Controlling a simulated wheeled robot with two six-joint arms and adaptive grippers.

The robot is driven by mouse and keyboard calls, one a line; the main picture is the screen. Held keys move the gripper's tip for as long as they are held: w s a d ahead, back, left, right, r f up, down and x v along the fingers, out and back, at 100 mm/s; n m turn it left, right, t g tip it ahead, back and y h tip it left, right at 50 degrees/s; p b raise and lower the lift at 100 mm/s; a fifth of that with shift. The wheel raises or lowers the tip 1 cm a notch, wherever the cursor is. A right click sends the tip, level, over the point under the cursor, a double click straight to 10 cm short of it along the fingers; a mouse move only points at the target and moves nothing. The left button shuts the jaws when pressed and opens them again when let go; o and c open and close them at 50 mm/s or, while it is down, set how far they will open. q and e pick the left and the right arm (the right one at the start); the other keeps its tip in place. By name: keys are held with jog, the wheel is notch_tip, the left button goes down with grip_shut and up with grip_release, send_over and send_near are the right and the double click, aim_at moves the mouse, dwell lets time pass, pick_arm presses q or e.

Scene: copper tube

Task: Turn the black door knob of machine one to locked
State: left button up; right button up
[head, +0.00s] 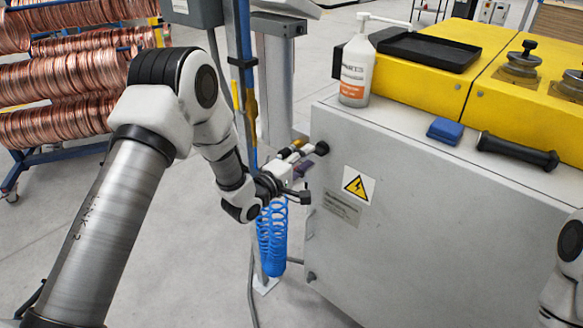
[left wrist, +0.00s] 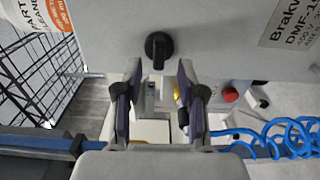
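The black door knob (head: 322,148) sits near the upper left corner of the grey cabinet door (head: 420,215) of the machine. In the left wrist view the knob (left wrist: 157,48) is round with a raised grip bar standing roughly upright in the picture. My left gripper (head: 307,159) is just left of the knob in the head view. In the left wrist view its two purple-padded fingers (left wrist: 158,70) are spread apart and empty. The knob shows between and beyond their tips, with no contact visible. My right gripper is out of view; only part of my right arm shows at the right edge.
A blue coiled hose (head: 272,238) hangs below my left gripper. Copper coils (head: 60,90) stand at the left.

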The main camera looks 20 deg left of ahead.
pick_arm(q)
jog(key=v, duration=0.9)
jog(key=shift+s, duration=0.15)
jog(key=shift+a, duration=0.1)
jog(key=s+d+f+m+g+y, duration=0.15)
jog(key=s+f+g, duration=0.25)
jog(key=s+f, duration=0.5)
jog(key=s+d+f+m+g+y, duration=0.1)
jog(key=s+d+f+g, duration=0.3)
jog(key=f, duration=0.9)
jog(key=s+a+f+m+g+y, duration=0.2)
jog(key=s+f+m+g, duration=0.1)
jog(key=s, duration=0.7)
jog(key=s+a+f+m+g+y, duration=0.1)
jog(key=s+a+f+m+g, duration=0.2)
jog(key=s+m+g, duration=0.3)
jog(key=s+f+m, duration=0.1)
jog(key=s+m, duration=0.1)
jog(key=s, duration=0.3)
jog(key=shift+y, duration=0.35)
